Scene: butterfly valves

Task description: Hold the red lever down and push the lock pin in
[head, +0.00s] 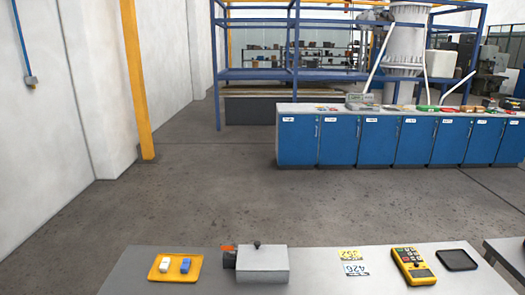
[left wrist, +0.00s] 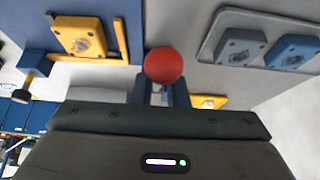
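In the head view a grey box (head: 262,264) stands on the near table, with a small dark knob (head: 257,244) on top. A short orange-red piece (head: 228,248), perhaps the lever, shows at its left side above a dark fitting. In the left wrist view a red ball (left wrist: 164,65) appears at the fingers of my left gripper (left wrist: 165,92). A gap shows between the fingers below the ball; I cannot tell whether they touch it. A black knob (left wrist: 22,96) shows at the left; I cannot tell whether it is the lock pin. My right gripper is out of view.
On the table are a yellow tray (head: 154,276) with white and blue pieces, a yellow meter (head: 412,265) and a dark tray (head: 459,260). The wrist view shows a yellow block (left wrist: 82,38) on blue and a grey tray (left wrist: 222,32) with blocks. Blue cabinets (head: 360,140) stand behind.

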